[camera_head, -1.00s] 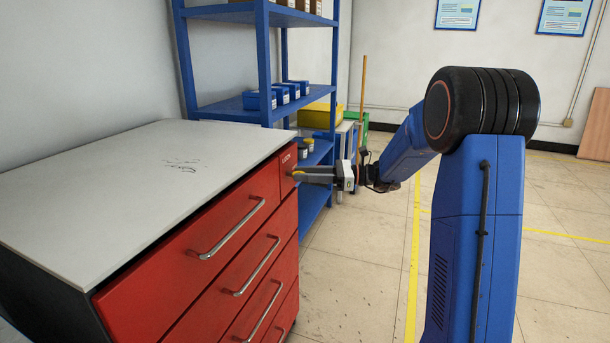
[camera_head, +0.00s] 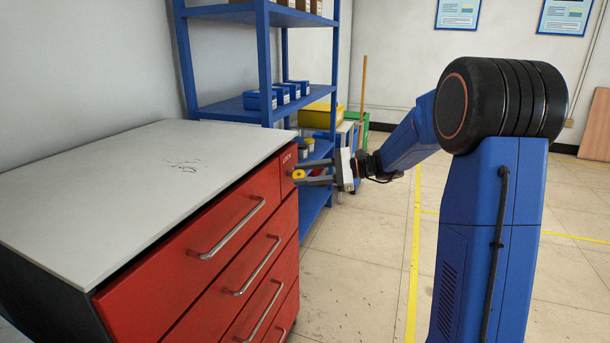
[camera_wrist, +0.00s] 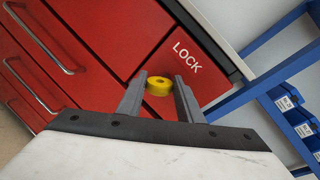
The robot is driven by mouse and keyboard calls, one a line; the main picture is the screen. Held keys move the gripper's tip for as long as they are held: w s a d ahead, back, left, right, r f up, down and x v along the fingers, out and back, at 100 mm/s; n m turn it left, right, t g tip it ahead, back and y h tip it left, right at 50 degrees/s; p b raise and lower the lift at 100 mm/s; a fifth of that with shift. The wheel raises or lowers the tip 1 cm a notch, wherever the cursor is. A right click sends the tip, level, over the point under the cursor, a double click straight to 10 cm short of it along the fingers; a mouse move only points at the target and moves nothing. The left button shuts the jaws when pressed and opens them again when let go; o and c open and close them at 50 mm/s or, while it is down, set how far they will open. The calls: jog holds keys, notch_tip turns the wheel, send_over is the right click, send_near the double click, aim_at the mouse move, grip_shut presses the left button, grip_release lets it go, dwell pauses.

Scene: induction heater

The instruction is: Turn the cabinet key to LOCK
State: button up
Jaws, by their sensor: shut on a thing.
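The red cabinet (camera_head: 215,240) has a small narrow panel (camera_head: 288,178) at its top right corner, with the word LOCK in white, clear in the wrist view (camera_wrist: 187,57). The yellow key (camera_head: 298,175) sticks out from this panel below the word. My gripper (camera_head: 299,173) reaches in from the right, its two fingers one above the other in the head view. In the wrist view, the key (camera_wrist: 158,87) sits between the two grey fingertips (camera_wrist: 160,80), and my gripper is shut on it. The key's slot and inner end are hidden.
Several silver drawer handles (camera_head: 233,229) jut from the cabinet front. A grey worktop (camera_head: 150,180) covers the cabinet. A blue shelf rack (camera_head: 235,105) with blue bins stands close behind.

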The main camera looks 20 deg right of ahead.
jog(key=n+h, duration=0.1)
jog(key=n, duration=0.1)
jog(key=n+t, duration=0.1)
jog(key=n, duration=0.1)
jog(key=shift+s+a+h, duration=0.15)
jog(key=shift+s+h, duration=0.05)
jog(key=shift+h, duration=0.2)
jog(key=n, duration=0.2)
jog(key=n+t+h, duration=0.1)
jog(key=n, duration=0.1)
jog(key=shift+s+a+f+t+h, duration=0.1)
jog(key=shift+s+f+t+h, duration=0.1)
jog(key=shift+t+h, duration=0.1)
jog(key=shift+n, duration=0.3)
jog(key=o, duration=1)
jog(key=shift+o, duration=0.2)
jog(key=v, duration=1.7)
jog(key=shift+s, duration=0.1)
